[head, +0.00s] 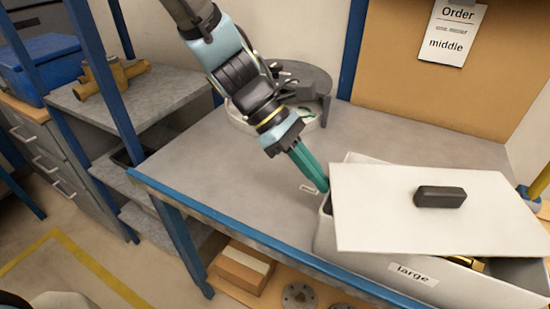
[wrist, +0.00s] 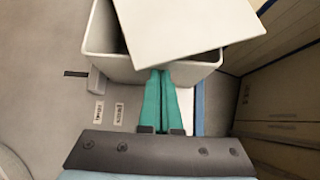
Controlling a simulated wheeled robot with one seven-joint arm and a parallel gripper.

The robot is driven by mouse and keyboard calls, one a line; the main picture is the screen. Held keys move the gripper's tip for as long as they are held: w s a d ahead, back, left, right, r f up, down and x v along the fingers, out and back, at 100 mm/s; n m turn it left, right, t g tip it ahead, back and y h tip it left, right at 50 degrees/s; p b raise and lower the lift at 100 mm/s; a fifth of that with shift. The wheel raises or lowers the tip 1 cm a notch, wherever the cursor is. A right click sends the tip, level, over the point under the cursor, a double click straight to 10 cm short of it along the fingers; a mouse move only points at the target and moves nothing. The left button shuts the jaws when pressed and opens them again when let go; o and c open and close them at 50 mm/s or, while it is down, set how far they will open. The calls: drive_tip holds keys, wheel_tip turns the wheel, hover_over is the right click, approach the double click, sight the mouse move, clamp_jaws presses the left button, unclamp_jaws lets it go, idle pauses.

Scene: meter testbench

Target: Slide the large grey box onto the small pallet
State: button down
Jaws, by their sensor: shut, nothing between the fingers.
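The large grey box (head: 345,243), labelled "large", stands at the right front of the bench. Its pale lid (head: 400,205), with a black handle, lies askew on top and leaves gaps; brassy metal shows inside at the front. In the wrist view the box wall (wrist: 108,66) and the lid (wrist: 185,30) fill the top. My gripper (head: 322,187) has green fingers, shut and empty, at the left end of the box. In the wrist view the fingertips (wrist: 160,73) reach the box's near wall; I cannot tell whether they touch. I cannot make out the small pallet.
The grey bench top (head: 220,165) is clear left of the box, with a blue front edge (head: 230,232). A round grey fixture (head: 300,85) stands behind my arm. A brass fitting (head: 110,78) and a blue bin (head: 40,55) are at left. A board closes the back.

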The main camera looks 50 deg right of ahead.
sight(378, 190)
drive_tip(key=s+d, duration=0.1)
drive_tip(key=s, duration=0.2)
drive_tip(key=s+d, duration=0.1)
drive_tip(key=s, duration=0.3)
drive_tip(key=s+d, duration=0.1)
drive_tip(key=s, duration=0.3)
drive_tip(key=shift+s, duration=0.2)
